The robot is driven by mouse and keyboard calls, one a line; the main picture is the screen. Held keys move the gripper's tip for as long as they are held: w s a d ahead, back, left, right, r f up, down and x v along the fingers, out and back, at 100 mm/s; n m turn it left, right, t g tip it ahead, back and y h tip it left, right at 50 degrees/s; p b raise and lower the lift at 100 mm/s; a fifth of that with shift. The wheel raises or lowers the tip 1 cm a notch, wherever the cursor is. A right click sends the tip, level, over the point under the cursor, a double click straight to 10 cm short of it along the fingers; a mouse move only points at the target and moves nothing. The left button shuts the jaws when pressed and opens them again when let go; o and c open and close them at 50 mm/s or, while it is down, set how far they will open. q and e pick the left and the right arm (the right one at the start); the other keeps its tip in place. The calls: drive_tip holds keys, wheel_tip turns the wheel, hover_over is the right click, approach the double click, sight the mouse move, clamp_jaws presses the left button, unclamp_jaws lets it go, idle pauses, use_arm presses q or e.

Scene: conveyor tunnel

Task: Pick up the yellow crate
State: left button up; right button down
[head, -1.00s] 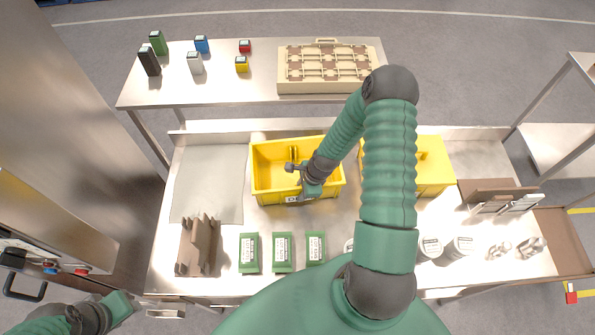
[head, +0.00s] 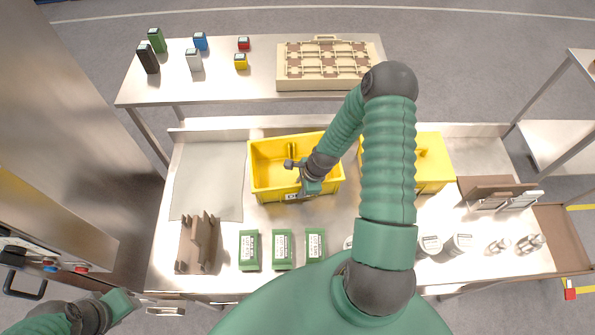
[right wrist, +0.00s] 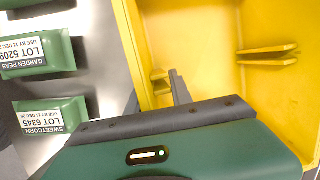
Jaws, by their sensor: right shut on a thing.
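A yellow crate (head: 264,183) stands upright on the steel table in the head view, with an inner divider and a label on its near wall. My right gripper (head: 301,178) is at its near wall, shut on that wall. In the right wrist view the crate's yellow wall (right wrist: 137,40) and inside fill the right side, and a dark finger of my right gripper (right wrist: 178,88) reaches inside it. A second yellow crate (head: 432,172) stands to the right, partly hidden behind my right arm. My left gripper (head: 134,301) is at the lower left, away from the crates; its jaw opening is unclear.
A brown rack (head: 197,245) and a grey mat (head: 208,182) lie left. Cans (head: 460,245) stand front right. Another table (head: 215,90) behind holds small boxes and a beige tray (head: 325,86).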

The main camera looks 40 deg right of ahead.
drive_tip(key=shift+r, duration=0.15)
drive_tip(key=shift+w+d+r, duration=0.1)
drive_tip(key=shift+r, duration=0.25)
wheel_tip(320, 180, up, 9)
drive_tip(key=shift+r+b, duration=0.1)
drive_tip(key=shift+b, duration=0.75)
drive_tip(key=c, duration=1.8)
unclamp_jaws()
clamp_jaws()
